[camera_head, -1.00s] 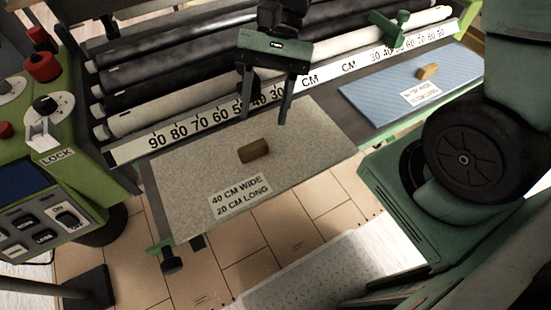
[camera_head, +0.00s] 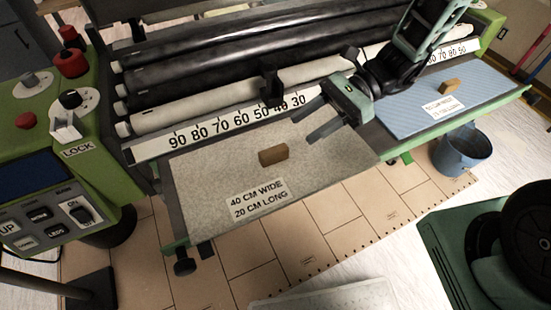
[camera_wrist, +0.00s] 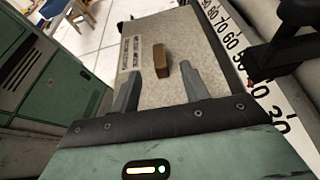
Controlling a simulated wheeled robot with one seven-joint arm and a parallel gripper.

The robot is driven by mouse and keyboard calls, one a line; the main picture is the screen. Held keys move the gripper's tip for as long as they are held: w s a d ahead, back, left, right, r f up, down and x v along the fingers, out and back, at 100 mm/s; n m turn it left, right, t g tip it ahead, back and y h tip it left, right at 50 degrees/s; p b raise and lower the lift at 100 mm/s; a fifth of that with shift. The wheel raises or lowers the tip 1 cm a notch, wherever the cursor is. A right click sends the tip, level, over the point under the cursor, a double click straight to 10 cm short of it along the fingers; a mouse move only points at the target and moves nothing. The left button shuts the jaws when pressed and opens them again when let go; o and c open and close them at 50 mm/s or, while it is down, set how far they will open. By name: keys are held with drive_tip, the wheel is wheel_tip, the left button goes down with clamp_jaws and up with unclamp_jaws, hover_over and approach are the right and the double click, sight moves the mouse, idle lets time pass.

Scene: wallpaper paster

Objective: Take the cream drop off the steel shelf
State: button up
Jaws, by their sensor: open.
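A cream speckled drop (camera_head: 215,165) lies flat on the front shelf (camera_head: 168,200) of the machine. A brown block (camera_head: 273,155) sits on it, and its label (camera_head: 258,200) reads 40 CM WIDE, 20 CM LONG. In the wrist view the block (camera_wrist: 160,61) shows beyond and between my fingertips, with the cream drop (camera_wrist: 170,33) around it. My gripper (camera_head: 306,122) is open and empty, above and to the right of the block, fingers pointing left. It also shows in the wrist view (camera_wrist: 160,74). I cannot tell its exact height.
A blue drop (camera_head: 410,110) with a smaller block (camera_head: 449,86) lies to the right on the shelf. Rollers and a numbered ruler (camera_head: 225,120) run behind. A green control panel (camera_head: 60,180) stands left. A blue bucket (camera_head: 462,152) is on the floor at right.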

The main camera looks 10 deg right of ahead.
sight(276, 149)
drive_tip(key=x, duration=0.4)
drive_tip(key=shift+f+x, duration=0.2)
drive_tip(key=shift+x, duration=2.4)
drive_tip(key=shift+s+d, duration=0.15)
clamp_jaws()
